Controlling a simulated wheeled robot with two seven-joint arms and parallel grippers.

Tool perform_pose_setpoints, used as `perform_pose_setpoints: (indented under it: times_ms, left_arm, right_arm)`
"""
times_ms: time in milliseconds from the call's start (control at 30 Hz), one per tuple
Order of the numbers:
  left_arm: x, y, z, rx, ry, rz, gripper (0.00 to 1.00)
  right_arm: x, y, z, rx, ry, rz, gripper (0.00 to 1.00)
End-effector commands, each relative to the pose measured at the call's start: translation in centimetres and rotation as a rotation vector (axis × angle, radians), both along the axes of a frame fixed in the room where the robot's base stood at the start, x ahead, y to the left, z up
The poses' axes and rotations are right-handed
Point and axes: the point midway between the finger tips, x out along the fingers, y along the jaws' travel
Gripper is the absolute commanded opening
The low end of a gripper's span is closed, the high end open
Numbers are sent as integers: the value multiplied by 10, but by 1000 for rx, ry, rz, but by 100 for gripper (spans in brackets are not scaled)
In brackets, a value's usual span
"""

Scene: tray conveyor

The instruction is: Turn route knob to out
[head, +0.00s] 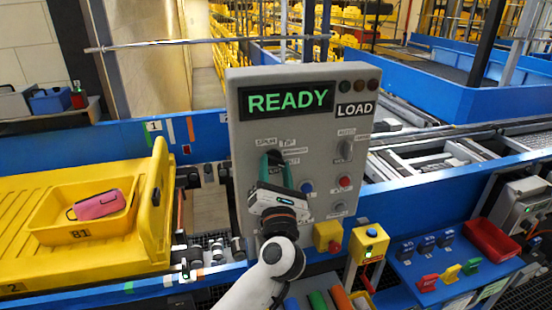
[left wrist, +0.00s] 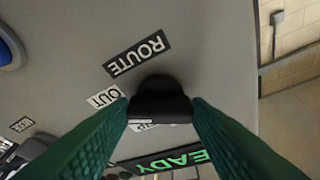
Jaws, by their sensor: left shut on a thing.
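The grey control panel (head: 300,120) stands upright in the middle of the head view, with a green READY display (head: 288,99) and a LOAD sign (head: 354,110). My left gripper (head: 274,168) is at the panel's left side, its green fingers shut on the black route knob (left wrist: 160,100). In the left wrist view the fingers close on both sides of the knob. The ROUTE label (left wrist: 137,53) and OUT label (left wrist: 103,96) lie beside it; another label is partly hidden behind the knob. The knob's pointer direction cannot be told. My right gripper is not in view.
Other knobs and a red button (head: 345,182) share the panel. A yellow tray (head: 52,233) with a pink item (head: 99,204) sits on the left conveyor. A yellow button box (head: 371,243) and a red bin (head: 490,239) stand at right.

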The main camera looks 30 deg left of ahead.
Motion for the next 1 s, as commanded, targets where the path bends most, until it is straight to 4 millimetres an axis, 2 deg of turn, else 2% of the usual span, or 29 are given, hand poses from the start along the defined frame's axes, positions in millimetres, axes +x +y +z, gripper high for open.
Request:
perform_pose_setpoints:
  times_ms: [133, 600, 633, 733, 1000]
  left_arm:
    - [0, 0, 1, 22, 25, -1, 21]
    - [0, 0, 0, 31, 34, 0, 21]
    - [0, 0, 0, 31, 34, 0, 48]
    - [0, 0, 0, 30, 34, 0, 65]
    - [0, 0, 0, 30, 33, 0, 65]
  right_arm:
    - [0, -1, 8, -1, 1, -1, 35]
    - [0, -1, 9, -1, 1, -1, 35]
    - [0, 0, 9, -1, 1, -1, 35]
    - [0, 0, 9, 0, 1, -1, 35]
    - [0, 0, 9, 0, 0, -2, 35]
